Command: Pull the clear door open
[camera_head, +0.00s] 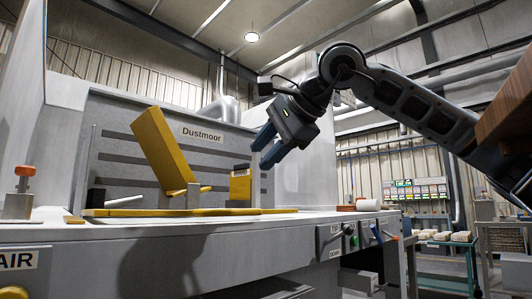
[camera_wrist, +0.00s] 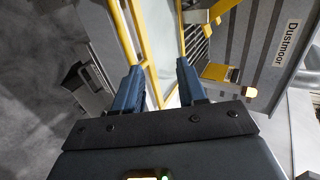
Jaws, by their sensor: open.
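In the wrist view a pale, see-through panel in a yellow frame, which looks like the clear door (camera_wrist: 150,42), lies beyond my fingers. In the head view a low yellow edge (camera_head: 180,212) runs along the bench top; it may be the same frame seen nearly edge-on. My gripper (camera_head: 266,149) hangs above the right part of the bench, its blue fingers pointing down and left. In the wrist view my gripper (camera_wrist: 158,75) is open with nothing held, and yellow frame bars show between and beyond its fingers. I cannot make out a handle or the exact gap to the door.
A tilted yellow slab (camera_head: 163,147) and a smaller yellow block (camera_head: 240,183) stand before the slatted "Dustmoor" back wall (camera_head: 110,140). An orange-topped post (camera_head: 24,180) stands at left. Knobs and levers (camera_head: 350,233) sit on the bench front. Open air surrounds my gripper.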

